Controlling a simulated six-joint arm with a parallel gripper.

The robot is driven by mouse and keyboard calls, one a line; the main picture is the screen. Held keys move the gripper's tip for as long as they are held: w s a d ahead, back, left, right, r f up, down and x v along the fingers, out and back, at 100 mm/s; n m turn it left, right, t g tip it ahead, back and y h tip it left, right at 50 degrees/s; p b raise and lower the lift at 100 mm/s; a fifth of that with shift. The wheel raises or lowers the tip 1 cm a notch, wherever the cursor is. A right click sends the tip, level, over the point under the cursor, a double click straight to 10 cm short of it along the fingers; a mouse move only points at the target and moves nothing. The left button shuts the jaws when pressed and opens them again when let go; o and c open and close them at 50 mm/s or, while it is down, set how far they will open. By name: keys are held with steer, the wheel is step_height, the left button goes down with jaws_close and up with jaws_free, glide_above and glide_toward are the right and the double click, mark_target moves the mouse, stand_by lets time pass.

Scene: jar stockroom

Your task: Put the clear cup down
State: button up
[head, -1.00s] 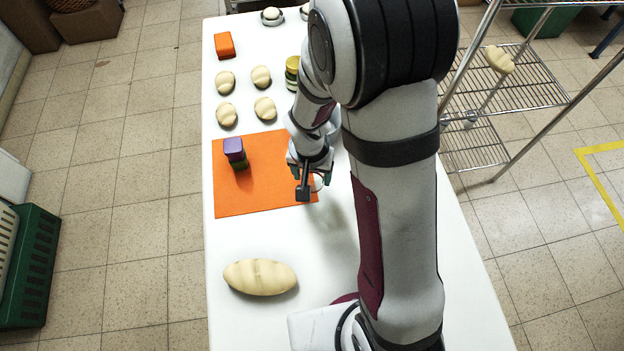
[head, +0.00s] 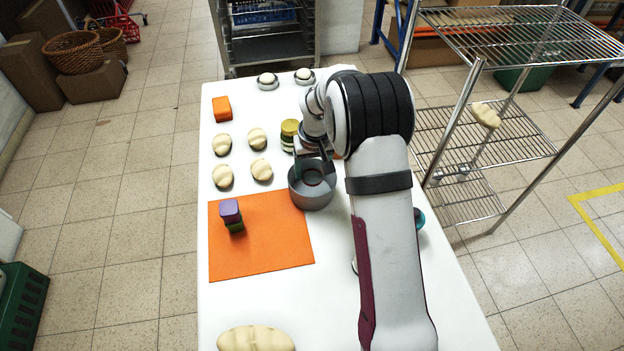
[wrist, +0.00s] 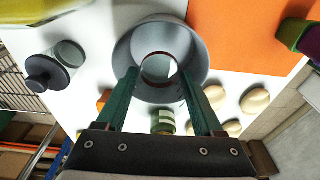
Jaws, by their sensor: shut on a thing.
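My gripper (wrist: 164,75) is shut on the clear cup (wrist: 159,69), which shows as a see-through round with a dark reddish rim between the green fingers. The cup is over or within the mouth of a round grey pot (wrist: 190,35); I cannot tell how deep it sits. In the head view, my gripper (head: 314,168) points down at the grey pot (head: 311,198), which stands on the white table right of the orange mat (head: 260,255). The cup's lower part is hidden.
A purple block on a green one (head: 231,213) stands on the mat. Several pale lumps (head: 222,177), a yellow-lidded jar (head: 289,130) and an orange block (head: 222,108) are behind. A dark-knobbed glass jar (wrist: 62,63) stands beside the pot. The table's front middle is clear.

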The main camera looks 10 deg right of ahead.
mark_target(312, 192)
step_height(312, 192, down, 5)
steer(key=shift+f, duration=0.15)
steer(key=o, duration=1)
steer(key=r, duration=0.4)
steer(key=s+r, duration=0.1)
steer(key=r, duration=0.6)
steer(key=shift+s+r, duration=0.3)
steer(key=shift+s, duration=0.05)
steer(key=s+a+r+m, duration=0.1)
steer(key=s+r, duration=0.3)
steer(key=s, duration=0.3)
steer(key=s+a+r+m, duration=0.1)
steer(key=s+r, duration=0.4)
steer(key=s, duration=0.3)
steer(key=s+a+m, duration=0.1)
steer(key=s, duration=0.5)
steer(key=s+a+m+g+y, duration=0.1)
steer(key=s, duration=0.6)
steer(key=s+m, duration=0.1)
steer(key=s, duration=0.5)
steer(key=shift+s+a+f+m+g+y, duration=0.2)
steer(key=shift+s+a+m+g+y, duration=0.1)
steer(key=shift+a+g+y, duration=0.1)
